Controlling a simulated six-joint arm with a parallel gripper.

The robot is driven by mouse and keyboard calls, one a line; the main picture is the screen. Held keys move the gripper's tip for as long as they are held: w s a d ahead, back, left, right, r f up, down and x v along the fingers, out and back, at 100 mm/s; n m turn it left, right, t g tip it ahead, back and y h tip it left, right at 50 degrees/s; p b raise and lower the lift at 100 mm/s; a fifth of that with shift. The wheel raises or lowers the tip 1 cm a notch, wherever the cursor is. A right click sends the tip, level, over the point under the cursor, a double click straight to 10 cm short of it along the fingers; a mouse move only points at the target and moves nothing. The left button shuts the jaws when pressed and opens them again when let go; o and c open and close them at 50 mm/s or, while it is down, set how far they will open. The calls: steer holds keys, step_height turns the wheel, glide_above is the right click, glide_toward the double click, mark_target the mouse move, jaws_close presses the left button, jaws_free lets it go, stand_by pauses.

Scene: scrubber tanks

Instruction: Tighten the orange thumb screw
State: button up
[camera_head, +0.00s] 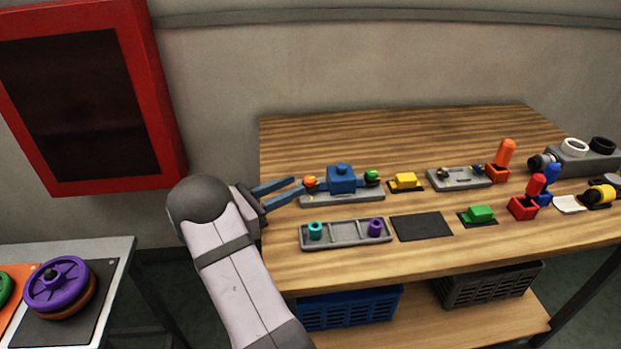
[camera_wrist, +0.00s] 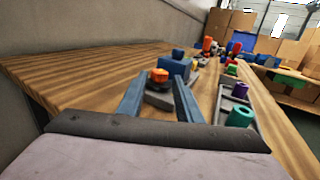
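The orange thumb screw (camera_head: 310,181) sits at the left end of a grey fixture (camera_head: 350,194) that also bears a blue block (camera_head: 342,178) and a green thumb screw (camera_head: 372,175). In the wrist view the orange screw (camera_wrist: 159,75) stands upright just beyond and between the fingertips. My gripper (camera_head: 297,187) is open, its two blue fingers (camera_wrist: 160,92) spread on either side of the screw's line. In the head view the fingertips are close to the screw. I cannot tell whether they touch it.
A grey tray (camera_head: 345,236) with teal and purple cylinders lies in front of the fixture. A black mat (camera_head: 421,227) is bare. A yellow block (camera_head: 405,181), a green block (camera_head: 479,213) and red and orange holders stand further right. The table's back left is clear.

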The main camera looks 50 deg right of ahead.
mark_target(305, 181)
steer(key=shift+p+x, duration=0.65)
steer(key=shift+x, duration=2.9)
steer(key=c, duration=0.8)
